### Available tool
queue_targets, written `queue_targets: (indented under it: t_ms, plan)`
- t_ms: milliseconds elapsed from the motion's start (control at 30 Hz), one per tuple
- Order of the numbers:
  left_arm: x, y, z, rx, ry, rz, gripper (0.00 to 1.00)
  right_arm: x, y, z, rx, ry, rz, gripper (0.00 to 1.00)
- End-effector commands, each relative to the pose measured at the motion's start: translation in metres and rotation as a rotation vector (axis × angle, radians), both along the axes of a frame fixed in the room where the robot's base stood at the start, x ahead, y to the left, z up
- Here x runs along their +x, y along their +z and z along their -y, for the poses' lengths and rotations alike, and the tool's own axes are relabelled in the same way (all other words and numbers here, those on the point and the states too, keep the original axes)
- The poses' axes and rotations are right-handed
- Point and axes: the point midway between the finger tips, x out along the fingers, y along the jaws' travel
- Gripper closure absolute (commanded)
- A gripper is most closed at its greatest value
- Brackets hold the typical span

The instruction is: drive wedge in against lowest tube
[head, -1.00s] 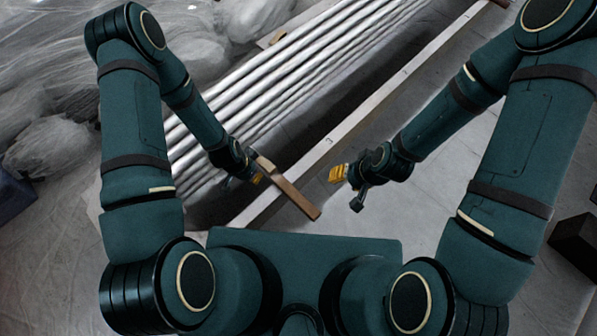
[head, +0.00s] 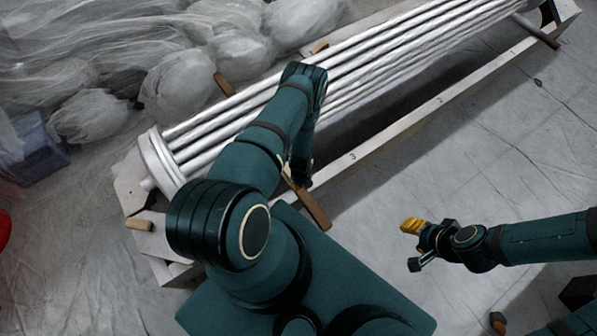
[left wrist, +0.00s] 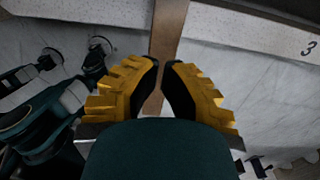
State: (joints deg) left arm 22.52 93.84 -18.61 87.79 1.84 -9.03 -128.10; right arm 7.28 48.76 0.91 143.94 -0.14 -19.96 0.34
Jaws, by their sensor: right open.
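Several silver tubes (head: 385,45) lie side by side, slanting up to the right on a pale frame (head: 405,130). A brown wooden bar (head: 314,208) sticks out across the frame's near beam; it also shows in the left wrist view (left wrist: 167,30). My left gripper (head: 297,182) is above this bar, mostly hidden by my left arm. In the left wrist view its yellow fingertips (left wrist: 161,66) nearly meet over the bar, with nothing visible gripped. No wedge shows at the fingers. The lowest tube's contact area is hidden. My right gripper (head: 408,245) is open and empty over the floor.
A tan wood block (head: 139,224) lies on the frame's left end. Grey netting bundles (head: 180,80) fill the upper left, beside a blue-grey crate (head: 35,150). The sheeted floor (head: 480,150) right of the frame is mostly clear.

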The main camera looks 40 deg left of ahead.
Motion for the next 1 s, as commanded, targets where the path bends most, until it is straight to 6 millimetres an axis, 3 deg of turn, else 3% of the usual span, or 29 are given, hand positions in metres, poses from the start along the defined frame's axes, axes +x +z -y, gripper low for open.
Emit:
queue_targets:
  t_ms: [400, 633, 1000]
  plan:
    - [-0.001, -0.085, 0.001, -0.002, 0.003, -0.001, 1.0, 0.004, -0.029, 0.001, -0.003, -0.002, 0.011, 0.53]
    - [0.009, -0.078, -0.03, -0.001, 0.005, 0.0, 1.0, 0.005, -0.029, 0.001, -0.003, -0.003, 0.013, 0.53]
    - [0.011, -0.077, -0.038, -0.001, 0.002, 0.001, 1.0, 0.006, -0.03, 0.001, -0.003, -0.003, 0.014, 0.53]
